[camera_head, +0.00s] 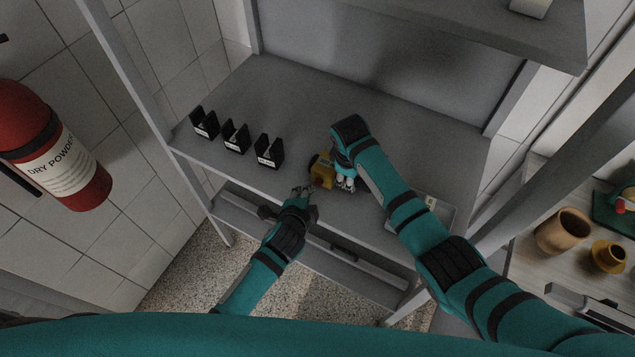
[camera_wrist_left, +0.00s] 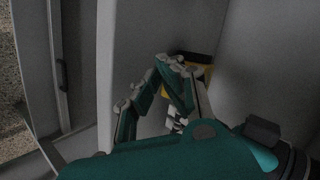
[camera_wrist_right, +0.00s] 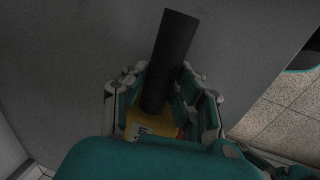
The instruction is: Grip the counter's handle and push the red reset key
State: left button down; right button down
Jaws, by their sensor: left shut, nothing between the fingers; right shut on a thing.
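The yellow counter (camera_head: 322,170) stands on the grey shelf in the head view. In the right wrist view its yellow body (camera_wrist_right: 138,124) with a white label lies below its black handle (camera_wrist_right: 168,62). My right gripper (camera_head: 344,180) is shut on the handle, with fingers on both sides of it (camera_wrist_right: 162,95). My left gripper (camera_head: 303,190) is shut and empty, just in front of the counter near the shelf's front edge. In the left wrist view the fingertips (camera_wrist_left: 167,62) are close to the yellow counter (camera_wrist_left: 199,66) and partly cover it.
Several black holders (camera_head: 236,137) stand in a row on the shelf (camera_head: 300,90) left of the counter. A flat pale item (camera_head: 436,211) lies on the right part, partly behind my right arm. A red fire extinguisher (camera_head: 50,145) hangs at the left. Pots (camera_head: 563,232) stand at the right.

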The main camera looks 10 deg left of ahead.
pick_arm(q)
jog(key=shift+w, duration=0.1)
jog(key=shift+w+d, duration=0.15)
jog(key=shift+w, duration=0.15)
jog(key=shift+w+d, duration=0.25)
jog(key=shift+w, duration=0.3)
dwell(1.0)
jog(key=shift+s, duration=0.15)
jog(key=shift+s+a, duration=0.4)
jog(key=shift+s, duration=0.4)
jog(key=s, duration=0.1)
jog(key=s+a, duration=0.1)
jog(key=s, duration=0.1)
jog(key=s+a, duration=0.1)
jog(key=shift+s, duration=0.3)
dwell(0.5)
